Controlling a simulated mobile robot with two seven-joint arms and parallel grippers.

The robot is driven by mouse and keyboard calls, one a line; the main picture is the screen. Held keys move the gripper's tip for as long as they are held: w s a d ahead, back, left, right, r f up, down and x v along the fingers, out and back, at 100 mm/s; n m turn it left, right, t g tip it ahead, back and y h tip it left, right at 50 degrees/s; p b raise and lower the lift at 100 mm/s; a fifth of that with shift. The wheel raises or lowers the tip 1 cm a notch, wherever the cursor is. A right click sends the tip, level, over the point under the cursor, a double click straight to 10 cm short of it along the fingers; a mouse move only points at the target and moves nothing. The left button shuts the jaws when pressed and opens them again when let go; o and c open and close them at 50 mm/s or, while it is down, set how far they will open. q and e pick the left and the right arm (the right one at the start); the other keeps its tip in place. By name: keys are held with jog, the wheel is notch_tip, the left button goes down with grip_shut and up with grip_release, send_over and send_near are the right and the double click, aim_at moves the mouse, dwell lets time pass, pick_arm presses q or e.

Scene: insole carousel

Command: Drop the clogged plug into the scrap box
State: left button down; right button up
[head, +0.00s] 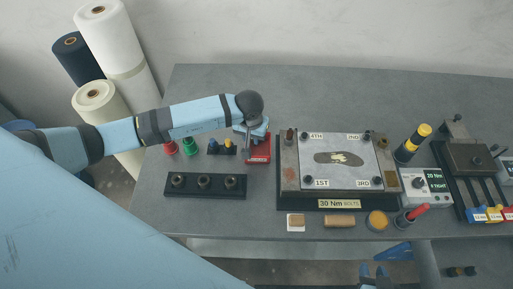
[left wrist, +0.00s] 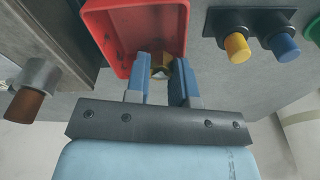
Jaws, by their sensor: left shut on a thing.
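The red scrap box (head: 262,157) stands on the table left of the plate fixture; its open inside shows in the left wrist view (left wrist: 112,42). My left gripper (head: 254,143) is over the box. In the left wrist view, its two blue fingers (left wrist: 161,73) are shut on a small brownish plug (left wrist: 160,64), which appears over the box opening. The plug's lower end is partly hidden, and I cannot tell its height above the box floor. My right gripper (head: 374,272) is at the bottom edge of the head view, fingers apart and empty.
A dark holder with a blue and a yellow plug (head: 228,144) stands just left of the box. A black block with three sockets (head: 205,195) lies in front. The plate fixture (head: 337,196) is close on the right. Red and green pieces stand further left.

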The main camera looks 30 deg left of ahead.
pick_arm(q)
jog(key=shift+f, duration=0.1)
jog(key=c, duration=0.9)
grip_release()
jog(key=r+b, duration=0.1)
jog(key=r, duration=0.3)
jog(key=s+r, duration=0.1)
jog(key=r, duration=0.4)
jog(key=r+b, duration=0.1)
jog(key=r, duration=0.3)
jog(key=shift+s+d+r+b, duration=0.2)
jog(key=shift+s+r+b, duration=0.1)
jog(key=shift+s+r, duration=0.1)
